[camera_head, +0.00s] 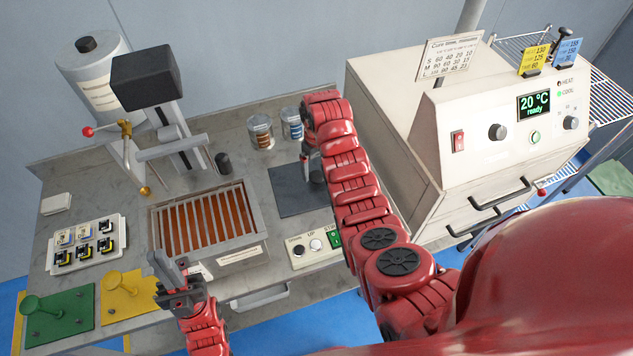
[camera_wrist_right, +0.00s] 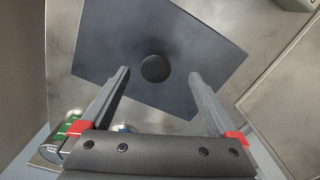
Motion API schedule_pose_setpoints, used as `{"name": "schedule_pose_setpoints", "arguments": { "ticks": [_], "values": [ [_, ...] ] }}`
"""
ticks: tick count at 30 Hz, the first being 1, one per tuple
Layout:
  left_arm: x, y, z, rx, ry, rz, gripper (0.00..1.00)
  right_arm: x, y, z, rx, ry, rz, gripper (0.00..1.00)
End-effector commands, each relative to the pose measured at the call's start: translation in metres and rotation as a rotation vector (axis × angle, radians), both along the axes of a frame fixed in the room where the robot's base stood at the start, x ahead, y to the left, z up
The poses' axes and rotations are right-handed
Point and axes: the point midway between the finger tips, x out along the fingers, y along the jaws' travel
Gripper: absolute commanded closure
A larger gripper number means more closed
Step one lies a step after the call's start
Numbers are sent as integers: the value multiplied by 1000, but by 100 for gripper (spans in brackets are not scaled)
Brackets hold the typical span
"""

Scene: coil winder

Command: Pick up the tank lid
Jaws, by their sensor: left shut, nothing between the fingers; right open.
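The tank lid is a dark grey square plate with a round black knob, lying flat on the bench right of the open tank; it shows in the head view (camera_head: 291,199) and the right wrist view (camera_wrist_right: 200,45). My right gripper (camera_head: 309,166) is open above the lid, and my arm hides part of the lid. In the right wrist view the knob (camera_wrist_right: 155,68) appears between the two open fingertips; I cannot tell how far below them it is. My left gripper (camera_head: 168,272) is shut and empty near the tank's front left corner.
The tank (camera_head: 262,240) holds orange-brown bars under a grating. A button panel (camera_head: 318,246) lies in front of the lid. Two small tins (camera_head: 260,131) stand behind it. A cream oven (camera_head: 440,165) stands at right. The winder (camera_head: 150,80) rises at back left.

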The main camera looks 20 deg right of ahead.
Motion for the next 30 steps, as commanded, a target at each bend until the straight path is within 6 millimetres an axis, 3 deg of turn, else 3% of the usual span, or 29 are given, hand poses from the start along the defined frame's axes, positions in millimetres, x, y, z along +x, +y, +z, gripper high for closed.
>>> {"name": "schedule_pose_setpoints", "arguments": {
  "ticks": [17, 24, 30],
  "values": [
    [0, 0, 15, 0, 1, 0, 100, 12, -1, -27, 0, 2, 0, 5],
    [0, 0, 13, 0, 1, 0, 100, 13, -2, -46, 1, 0, -2, 5],
    [0, 0, 13, 0, 1, 0, 100, 13, -2, -50, -1, -4, 0, 5]
  ]
}}
